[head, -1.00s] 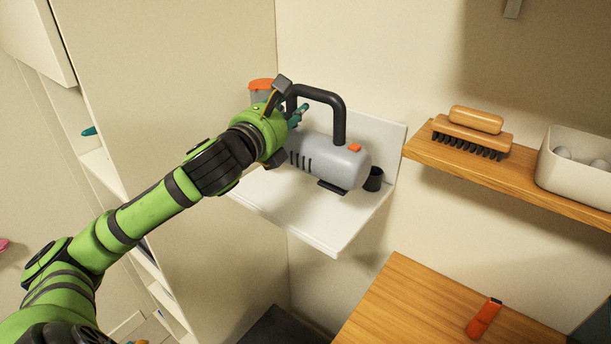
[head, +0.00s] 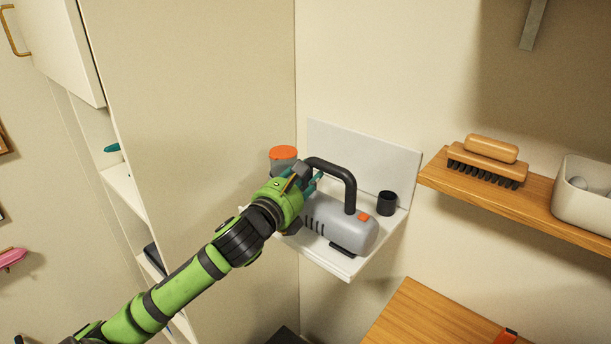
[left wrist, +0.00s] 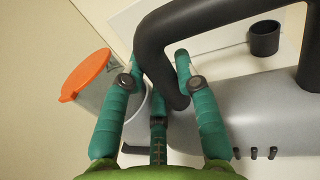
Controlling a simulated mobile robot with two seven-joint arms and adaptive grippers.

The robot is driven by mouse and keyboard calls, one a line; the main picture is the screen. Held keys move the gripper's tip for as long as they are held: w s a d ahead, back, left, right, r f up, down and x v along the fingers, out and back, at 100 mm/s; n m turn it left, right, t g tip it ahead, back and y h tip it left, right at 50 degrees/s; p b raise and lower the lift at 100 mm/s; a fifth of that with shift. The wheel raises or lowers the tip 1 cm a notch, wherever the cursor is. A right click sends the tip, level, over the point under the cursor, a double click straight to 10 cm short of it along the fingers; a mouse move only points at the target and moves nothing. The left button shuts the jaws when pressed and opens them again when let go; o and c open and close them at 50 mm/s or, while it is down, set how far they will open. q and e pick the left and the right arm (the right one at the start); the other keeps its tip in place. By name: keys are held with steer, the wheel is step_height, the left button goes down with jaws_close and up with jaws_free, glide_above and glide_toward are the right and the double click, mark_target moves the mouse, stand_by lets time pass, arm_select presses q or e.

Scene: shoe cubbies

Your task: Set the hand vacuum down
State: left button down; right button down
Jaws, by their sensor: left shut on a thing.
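The hand vacuum (head: 338,222) has a grey body, a black looped handle and an orange button. It is over the small white wall shelf (head: 386,238), at its front part; I cannot tell whether its foot touches the surface. My left gripper (head: 311,180) is shut on the handle's left end. In the left wrist view, the teal fingers (left wrist: 157,75) are on both sides of the black handle (left wrist: 160,48), and the grey body (left wrist: 275,110) is to the right. My right gripper is not in view.
A tall cabinet panel (head: 190,100) borders the left. A wooden shelf (head: 535,198) with a brush (head: 487,160) is at right.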

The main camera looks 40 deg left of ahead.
arm_select(q)
steer(key=shift+r, duration=0.2)
steer(key=shift+f, duration=0.15)
steer(key=c, duration=0.9)
jaws_free()
steer(key=shift+f, duration=0.15)
steer(key=shift+c, duration=0.2)
steer(key=shift+d, duration=0.1)
